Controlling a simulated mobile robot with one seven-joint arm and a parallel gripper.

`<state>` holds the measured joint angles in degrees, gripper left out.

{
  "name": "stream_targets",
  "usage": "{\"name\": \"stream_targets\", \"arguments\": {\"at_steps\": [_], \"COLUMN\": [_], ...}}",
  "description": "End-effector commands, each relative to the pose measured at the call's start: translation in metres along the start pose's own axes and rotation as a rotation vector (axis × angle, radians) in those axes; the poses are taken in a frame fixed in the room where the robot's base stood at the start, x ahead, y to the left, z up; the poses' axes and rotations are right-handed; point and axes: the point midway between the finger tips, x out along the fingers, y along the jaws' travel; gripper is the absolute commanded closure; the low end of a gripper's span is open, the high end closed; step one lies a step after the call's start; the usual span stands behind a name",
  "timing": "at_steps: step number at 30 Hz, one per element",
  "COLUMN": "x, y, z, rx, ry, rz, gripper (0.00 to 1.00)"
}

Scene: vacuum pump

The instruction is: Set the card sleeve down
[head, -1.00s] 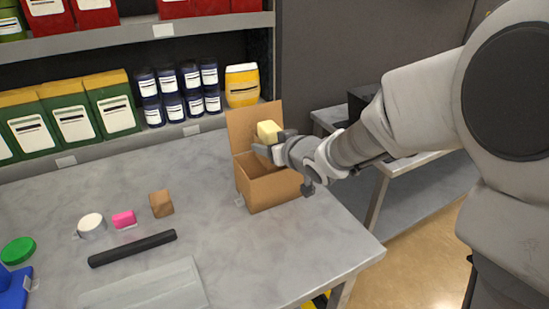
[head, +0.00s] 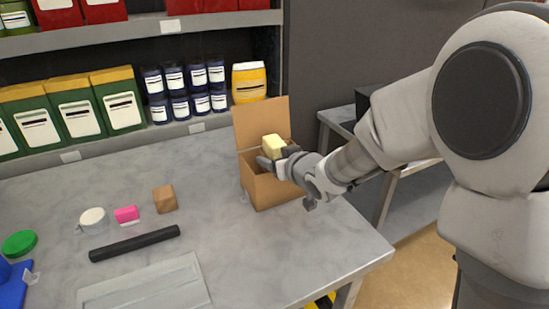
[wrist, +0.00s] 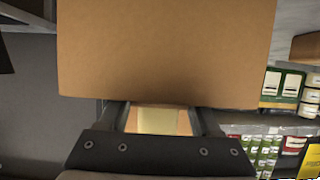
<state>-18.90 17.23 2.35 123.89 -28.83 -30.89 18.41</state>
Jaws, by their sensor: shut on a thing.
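The card sleeve (head: 272,142) seems to be the small pale yellow block at my gripper (head: 276,156) in the head view. My gripper is shut on it, above the opening of a brown cardboard box (head: 270,191) with its lid raised behind. The sleeve's top stands above the fingers; its lower part is hidden. In the wrist view, a pale yellow face (wrist: 158,120) shows between the two fingers (wrist: 165,117). A large brown card panel (wrist: 165,50) fills the upper middle there, probably part of the box, and covers the fingertips.
A brown block (head: 164,199), a pink block (head: 126,214), a white round container (head: 93,219) and a black bar (head: 135,243) lie on the grey table (head: 225,250). Shelves with jars (head: 199,91) and green bags (head: 77,115) stand behind. The table in front of the box is clear.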

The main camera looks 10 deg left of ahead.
Motion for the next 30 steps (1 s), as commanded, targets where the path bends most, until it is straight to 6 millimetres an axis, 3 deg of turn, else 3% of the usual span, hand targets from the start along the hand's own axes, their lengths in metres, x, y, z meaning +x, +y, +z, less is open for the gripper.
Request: {"name": "stream_targets", "arguments": {"at_steps": [6, 7, 11, 20, 26, 30], "x": [0.001, 0.001, 0.001, 0.001, -0.004, -0.027], "y": [0.0, 0.0, 0.0, 0.0, 0.0, 0.001], "z": [0.002, 0.003, 0.003, 0.003, -0.01, -0.011], "rx": [0.0, 0.0, 0.0, 0.0, 0.0, 0.0], "ry": [0.003, 0.0, 0.0, 0.0, 0.0, 0.001], "rz": [0.0, 0.0, 0.0, 0.0, 0.0, 0.003], "gripper": [0.89, 0.3, 0.07, 0.06, 0.06, 0.06]}}
